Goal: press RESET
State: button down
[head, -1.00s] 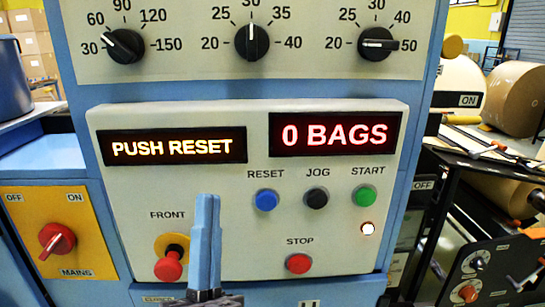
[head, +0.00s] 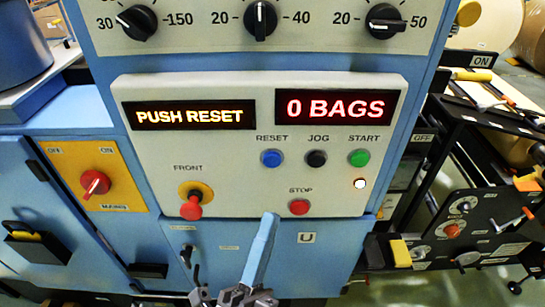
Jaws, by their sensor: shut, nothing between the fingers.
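The blue RESET button (head: 271,158) is on the pale control panel (head: 150,150), under its printed label, to the left of the black JOG button (head: 316,158) and the green START button (head: 359,157). The left display (head: 189,115) reads PUSH RESET in yellow. The right display (head: 337,107) reads 0 BAGS in red. My gripper (head: 270,218) is shut and empty, its blue fingers pointing up. In the picture its tips lie below the RESET button and left of the red STOP button (head: 299,207), and they do not cover the button.
A red FRONT mushroom button (head: 191,207) on a yellow base sits at the panel's lower left. Three black dials (head: 260,18) are above the panel. A red MAINS switch (head: 95,183) is at left. Black machinery (head: 460,225) with knobs stands at right.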

jog(key=shift+w, duration=0.1)
jog(key=b, duration=0.3)
send_near(275, 156)
notch_tip(275, 156, up, 4)
jog(key=w+d, duration=0.2)
jog(key=shift+w+a+r, duration=0.15)
jog(key=shift+w, duration=0.2)
dwell(1.5)
jog(key=shift+w, duration=0.4)
jog(key=shift+w+b, duration=0.4)
jog(key=shift+b, duration=0.15)
dwell(0.4)
dwell(0.3)
jog(key=shift+s+p, duration=0.3)
jog(key=shift+s, duration=0.55)
